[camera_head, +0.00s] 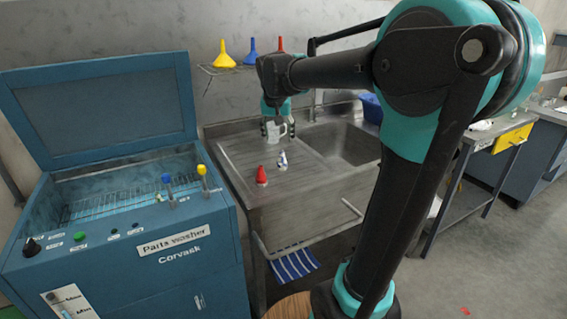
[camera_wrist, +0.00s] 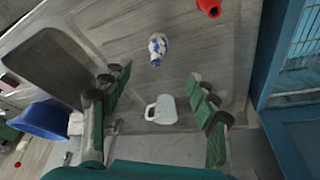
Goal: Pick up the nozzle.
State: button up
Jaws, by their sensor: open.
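A red cone-shaped piece with a narrow tip (camera_head: 261,175), which looks like the nozzle, stands on the sink's drainboard (camera_head: 236,155) near its front edge. In the wrist view this nozzle (camera_wrist: 208,7) is at the top edge, partly cut off, with a dark hole in its end. A small white and blue piece (camera_head: 282,161) stands to its right; it also shows in the wrist view (camera_wrist: 157,48). My gripper (camera_head: 277,127) is open over the back of the drainboard, behind both pieces. In the wrist view a white mug (camera_wrist: 163,110) shows between my open fingers (camera_wrist: 158,85); contact cannot be told.
A blue parts washer (camera_head: 175,240) with a raised lid stands left of the sink. A sink basin (camera_head: 345,145) lies right of the drainboard, with a blue tub (camera_head: 371,107) beyond. Yellow, blue and red funnels (camera_head: 223,54) stand on a wall shelf above.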

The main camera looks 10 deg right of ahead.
aim_at(282, 158)
jog(key=x, duration=0.9)
jog(key=shift+f, duration=0.1)
jog(key=shift+x, duration=2.85)
jog(key=shift+d, duration=0.2)
jog(key=c, duration=1.3)
jog(key=shift+o, duration=0.2)
notch_tip(282, 158, up, 20)
